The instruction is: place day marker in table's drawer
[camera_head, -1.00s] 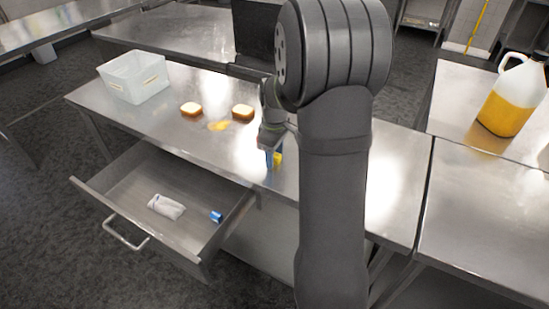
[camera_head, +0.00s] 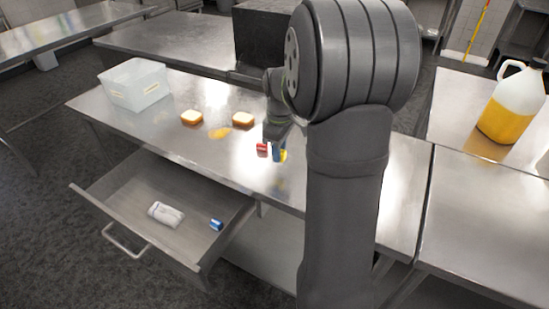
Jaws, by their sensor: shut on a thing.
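My gripper (camera_head: 277,138) is low over the right part of the steel table, partly hidden by my own arm. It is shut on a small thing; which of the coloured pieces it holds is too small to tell. A small blue piece (camera_head: 277,153) shows just under the fingers, with a yellow piece (camera_head: 284,156) close against its right. A small red piece (camera_head: 262,147) is just left of them. The table's drawer (camera_head: 125,186) is pulled open at the front left. Inside it lie a blue piece (camera_head: 216,224) at the right and a white packet (camera_head: 165,214).
A jug of yellow liquid (camera_head: 508,108) stands on the right-hand table. The drawer's middle has bare floor.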

